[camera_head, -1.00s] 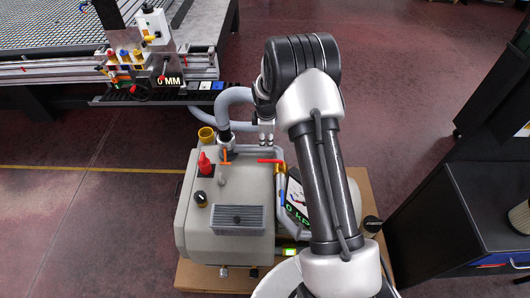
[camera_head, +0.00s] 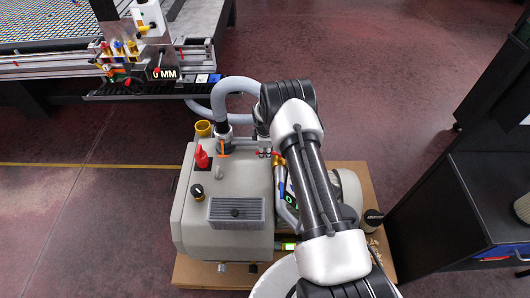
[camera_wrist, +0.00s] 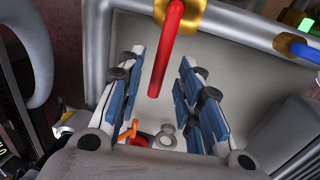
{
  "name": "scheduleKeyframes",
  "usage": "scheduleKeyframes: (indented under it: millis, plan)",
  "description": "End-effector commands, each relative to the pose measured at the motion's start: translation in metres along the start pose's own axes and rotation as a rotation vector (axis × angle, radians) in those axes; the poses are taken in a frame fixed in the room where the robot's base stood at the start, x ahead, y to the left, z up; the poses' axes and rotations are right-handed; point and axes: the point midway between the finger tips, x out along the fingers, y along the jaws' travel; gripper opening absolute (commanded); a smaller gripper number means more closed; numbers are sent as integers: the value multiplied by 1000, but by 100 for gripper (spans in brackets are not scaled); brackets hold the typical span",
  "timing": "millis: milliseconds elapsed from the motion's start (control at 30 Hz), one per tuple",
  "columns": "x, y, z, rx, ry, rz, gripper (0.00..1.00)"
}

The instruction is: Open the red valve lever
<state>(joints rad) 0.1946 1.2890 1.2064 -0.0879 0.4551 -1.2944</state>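The red valve lever (camera_wrist: 168,45) shows in the wrist view, hanging down from a brass fitting (camera_wrist: 180,12) on a grey pipe. My gripper (camera_wrist: 161,62) is open, with blue-padded fingers on either side of the lever in the picture. A gap shows between the lever and each finger, and I cannot tell how deep the lever sits between them. In the head view my gripper (camera_head: 265,152) is over the back right edge of the grey pump housing (camera_head: 195,222), and it and the arm mostly hide the lever.
A blue lever (camera_wrist: 303,50) sits to the right on the same pipework. An orange lever (camera_head: 222,150), a red knob (camera_head: 202,157) and a black knob (camera_head: 197,191) stand on the housing. A grey hose (camera_head: 232,84) arches behind it. A dark cabinet (camera_head: 455,215) stands at right.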

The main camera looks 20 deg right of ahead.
Motion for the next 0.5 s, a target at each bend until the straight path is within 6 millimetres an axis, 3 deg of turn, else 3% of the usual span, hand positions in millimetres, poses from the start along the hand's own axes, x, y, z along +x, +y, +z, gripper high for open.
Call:
scheduleKeyframes:
  millis: [133, 400, 500]
  plan:
    - [10, 0, 0, 0, 0, 0, 33]
    - [11, 0, 0, 0, 0, 0, 33]
    - [11, 0, 0, 0, 0, 0, 28]
